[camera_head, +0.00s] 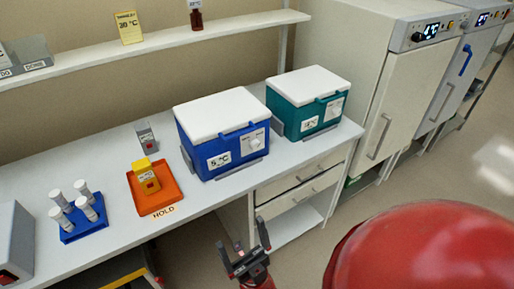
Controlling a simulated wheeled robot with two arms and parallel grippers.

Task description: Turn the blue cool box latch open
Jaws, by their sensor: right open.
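The blue cool box (222,136) stands on the white bench with its white lid shut. My right gripper (242,235) is open and empty, in front of the bench edge and below the blue box in the picture. It is apart from the box and latch. My left gripper is not in view.
A teal cool box (307,103) stands to the right of the blue one. An orange tray (168,199) with a yellow block and a blue rack (83,229) of white-capped tubes are to the left. Drawers (300,190) sit below the bench. Tall cabinets (385,110) stand at right.

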